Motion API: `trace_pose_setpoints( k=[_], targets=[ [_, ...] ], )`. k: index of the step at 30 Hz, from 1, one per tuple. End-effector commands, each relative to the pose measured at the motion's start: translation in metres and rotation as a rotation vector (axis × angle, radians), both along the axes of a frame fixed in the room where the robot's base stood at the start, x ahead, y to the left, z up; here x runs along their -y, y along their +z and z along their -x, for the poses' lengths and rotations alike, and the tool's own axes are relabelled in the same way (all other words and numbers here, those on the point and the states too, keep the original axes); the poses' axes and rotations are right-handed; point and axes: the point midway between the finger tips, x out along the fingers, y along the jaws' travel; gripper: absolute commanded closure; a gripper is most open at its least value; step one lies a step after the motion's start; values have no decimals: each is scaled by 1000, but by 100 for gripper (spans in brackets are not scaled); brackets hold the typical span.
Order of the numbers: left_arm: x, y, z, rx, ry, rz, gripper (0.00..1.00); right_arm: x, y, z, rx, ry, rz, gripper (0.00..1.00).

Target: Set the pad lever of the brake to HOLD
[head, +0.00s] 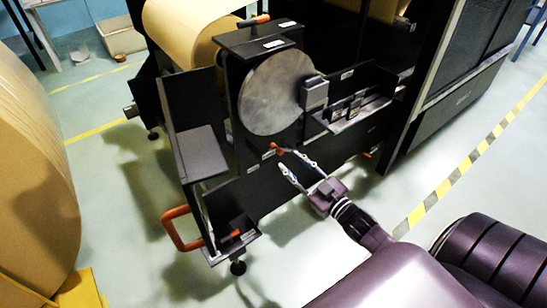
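The brake's round grey disc (276,92) stands on a black machine frame in the middle of the head view, with a grey block (314,93) at its right edge. Just below the disc is a small orange-tipped lever (275,148), likely the pad lever. White labels near it are too small to read, so its setting cannot be told. My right gripper (291,159) reaches in from the lower right. Its two fingers are apart, with the tips close to the orange lever's right side. Whether they touch it cannot be told. My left gripper is not in view.
A kraft roll (188,28) sits behind the frame, and another large roll (35,170) stands at the left. An orange loop handle (178,229) sticks out at the frame's lower left. A dark cabinet (455,85) stands at the right.

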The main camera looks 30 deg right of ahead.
Motion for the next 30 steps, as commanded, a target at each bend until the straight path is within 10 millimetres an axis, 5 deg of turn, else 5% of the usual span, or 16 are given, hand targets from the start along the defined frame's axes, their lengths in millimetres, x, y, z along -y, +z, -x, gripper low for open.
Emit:
trace_pose_setpoints(
  k=[15, 26, 30],
  targets=[
    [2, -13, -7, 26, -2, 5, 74, -5, -1, -67, -1, 0, 1, 68],
    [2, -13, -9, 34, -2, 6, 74, -6, 0, -72, -3, -1, 0, 68],
    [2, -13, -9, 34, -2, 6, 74, -6, 0, -71, -3, -1, 0, 82]
  ],
)
